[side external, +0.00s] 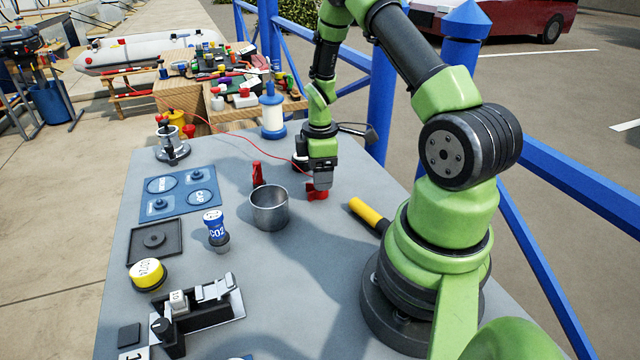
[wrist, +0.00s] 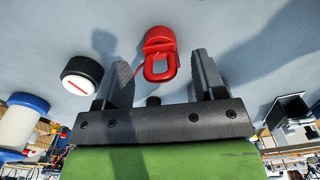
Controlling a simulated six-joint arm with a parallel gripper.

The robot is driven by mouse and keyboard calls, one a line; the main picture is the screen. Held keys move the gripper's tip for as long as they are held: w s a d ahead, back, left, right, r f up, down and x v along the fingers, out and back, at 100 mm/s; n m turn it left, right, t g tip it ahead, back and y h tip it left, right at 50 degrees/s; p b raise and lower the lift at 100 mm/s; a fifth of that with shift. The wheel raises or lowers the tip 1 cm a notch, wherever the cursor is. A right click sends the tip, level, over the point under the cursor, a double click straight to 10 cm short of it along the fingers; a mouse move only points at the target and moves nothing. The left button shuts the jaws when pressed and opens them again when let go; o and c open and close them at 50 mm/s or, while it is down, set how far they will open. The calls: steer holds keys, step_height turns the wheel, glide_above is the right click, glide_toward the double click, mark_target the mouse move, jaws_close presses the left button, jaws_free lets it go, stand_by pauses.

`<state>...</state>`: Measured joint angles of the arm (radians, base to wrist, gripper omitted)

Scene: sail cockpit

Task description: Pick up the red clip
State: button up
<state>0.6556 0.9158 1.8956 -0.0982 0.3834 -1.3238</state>
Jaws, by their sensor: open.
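The red clip (side external: 317,193) lies on the grey table top directly below my gripper (side external: 320,182). In the wrist view the red clip (wrist: 158,42) shows a rounded body with a squarish loop, and it sits in the gap between the two dark fingers. My gripper (wrist: 161,72) is open, with one finger on each side of the clip. I see no finger clearly touching it. In the side view the fingertips partly cover the clip.
A second, upright red piece (side external: 257,174) stands behind a metal cup (side external: 269,208), left of my gripper. A black-and-white round item (wrist: 82,76) is close beside one finger. A blue-and-white spool (side external: 272,112) stands behind. A yellow-handled tool (side external: 366,212) lies to the right.

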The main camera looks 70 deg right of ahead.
steer(key=shift+f, duration=0.35)
steer(key=c, duration=1)
steer(key=shift+r, duration=0.1)
